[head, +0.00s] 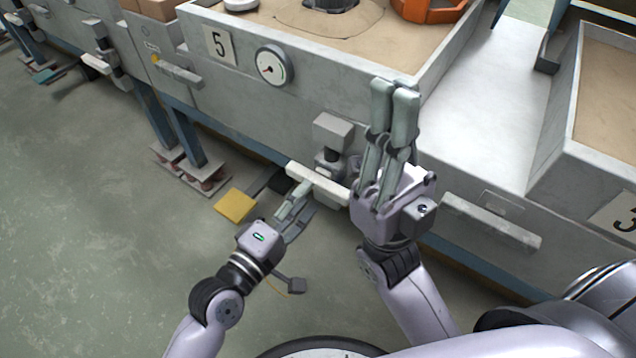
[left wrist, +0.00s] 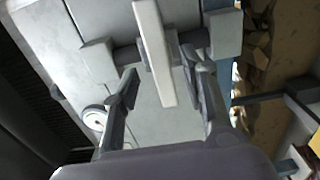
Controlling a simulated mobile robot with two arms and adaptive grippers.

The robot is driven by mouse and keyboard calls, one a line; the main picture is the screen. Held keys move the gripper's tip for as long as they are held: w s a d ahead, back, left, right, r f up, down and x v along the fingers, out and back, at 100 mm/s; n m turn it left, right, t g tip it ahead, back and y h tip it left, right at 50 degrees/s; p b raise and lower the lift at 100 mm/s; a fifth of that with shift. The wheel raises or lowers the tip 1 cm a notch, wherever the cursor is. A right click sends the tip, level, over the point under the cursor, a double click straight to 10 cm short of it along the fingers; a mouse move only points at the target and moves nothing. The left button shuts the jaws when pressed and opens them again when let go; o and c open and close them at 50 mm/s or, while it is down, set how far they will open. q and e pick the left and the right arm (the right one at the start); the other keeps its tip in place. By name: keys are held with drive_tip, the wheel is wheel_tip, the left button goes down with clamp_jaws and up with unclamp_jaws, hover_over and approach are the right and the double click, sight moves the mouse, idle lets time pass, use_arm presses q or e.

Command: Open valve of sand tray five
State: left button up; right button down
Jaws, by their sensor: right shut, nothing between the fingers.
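Sand tray five (head: 345,105) is a grey metal tray with a "5" plate (head: 219,44) and a round gauge (head: 272,65) on its front. Its valve (head: 331,150) sticks out low on the front, with a pale bar handle (head: 318,184). My left gripper (head: 297,196) is open just below and in front of the handle. In the left wrist view the handle (left wrist: 153,50) runs between the spread fingers (left wrist: 167,74), with gaps on both sides. My right gripper (head: 393,92) is shut and empty, pointing up before the tray, right of the valve.
A yellow pedal (head: 234,206) lies on the floor near the tray's foot. Another tray (head: 608,150) marked "3" stands at the right. A bar handle (head: 490,222) juts out at the lower right. Open green floor (head: 90,230) lies to the left.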

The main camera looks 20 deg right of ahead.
sight(318, 183)
use_arm(q)
drive_tip(key=shift+b+x, duration=0.55)
drive_tip(key=shift+x, duration=2.1)
drive_tip(key=shift+c, duration=0.4)
clamp_jaws()
